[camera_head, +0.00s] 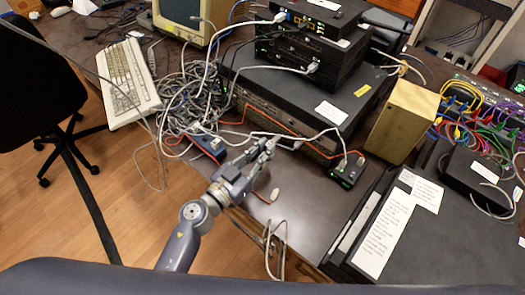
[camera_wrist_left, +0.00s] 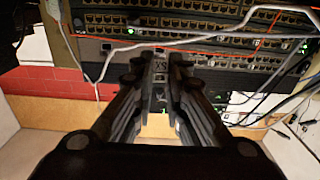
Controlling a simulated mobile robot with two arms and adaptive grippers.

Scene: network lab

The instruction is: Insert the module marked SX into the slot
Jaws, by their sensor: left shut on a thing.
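My left gripper (camera_head: 268,146) reaches in from the lower left, its fingertips close to the front of the large black rack unit (camera_head: 275,78). In the left wrist view the fingers (camera_wrist_left: 161,62) are closed on a small grey module (camera_wrist_left: 160,82), held narrow between them. The fingers cover most of it, and its marking is too small to read. The module points toward the unit's port-lined front (camera_wrist_left: 215,45). The fingers hide the spot ahead of it, so I cannot tell which slot it faces or whether it touches. My right gripper is not in view.
An orange cable (camera_head: 262,116) and pale cables cross the unit's front near my gripper. A tangle of cables (camera_head: 190,100) and a blue box (camera_head: 210,146) lie left. A small black box with green lights (camera_head: 346,172) stands right. The front table strip is fairly clear.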

